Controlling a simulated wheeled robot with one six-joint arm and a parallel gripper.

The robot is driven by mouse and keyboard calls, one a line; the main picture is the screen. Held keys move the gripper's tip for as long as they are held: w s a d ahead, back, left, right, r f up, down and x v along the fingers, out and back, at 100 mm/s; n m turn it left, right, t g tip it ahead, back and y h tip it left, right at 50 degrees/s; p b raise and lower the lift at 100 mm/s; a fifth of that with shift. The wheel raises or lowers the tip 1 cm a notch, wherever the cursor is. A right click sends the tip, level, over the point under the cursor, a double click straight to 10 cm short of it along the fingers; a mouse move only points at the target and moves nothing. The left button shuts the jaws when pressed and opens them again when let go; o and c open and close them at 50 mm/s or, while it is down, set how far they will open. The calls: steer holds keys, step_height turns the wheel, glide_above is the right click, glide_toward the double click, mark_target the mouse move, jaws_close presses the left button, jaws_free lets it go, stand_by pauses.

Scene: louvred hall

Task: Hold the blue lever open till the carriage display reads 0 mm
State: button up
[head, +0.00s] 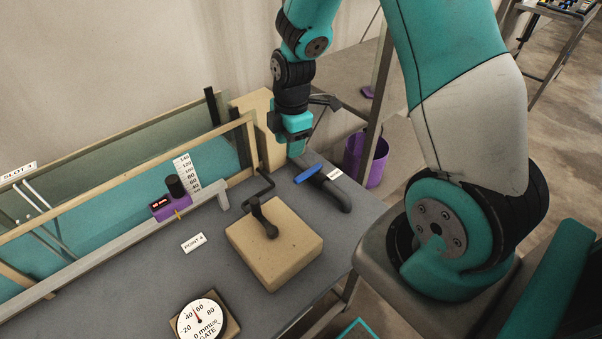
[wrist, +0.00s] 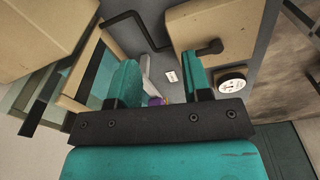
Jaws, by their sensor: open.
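The blue lever (head: 307,173) sits at the end of a dark body on the grey bench, beside a small white label. My gripper (head: 297,146) is above and just left of the blue lever, apart from it as far as I can tell. In the wrist view its two teal fingers (wrist: 160,85) are spread with nothing held between them; the blue lever does not show there. The purple carriage (head: 180,210) with a black knob stands on a grey rail by an upright scale. Its small red display (head: 160,203) is too small to read.
A tan block (head: 275,248) with a black crank stands in front of the lever. A round gate dial (head: 201,318) has its red needle between 40 and 60. A wooden-framed panel (head: 110,180) runs behind the rail. A purple bin (head: 365,160) stands beyond the bench.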

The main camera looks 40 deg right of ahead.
steer(key=n, duration=0.2)
glide_above(303, 175)
steer(key=shift+h, duration=0.4)
step_height(303, 175, down, 5)
steer(key=shift+r, duration=0.15)
step_height(303, 175, down, 10)
steer(key=b, duration=0.7)
steer(key=shift+r+b, duration=0.1)
steer(key=shift+b, duration=0.3)
jaws_close()
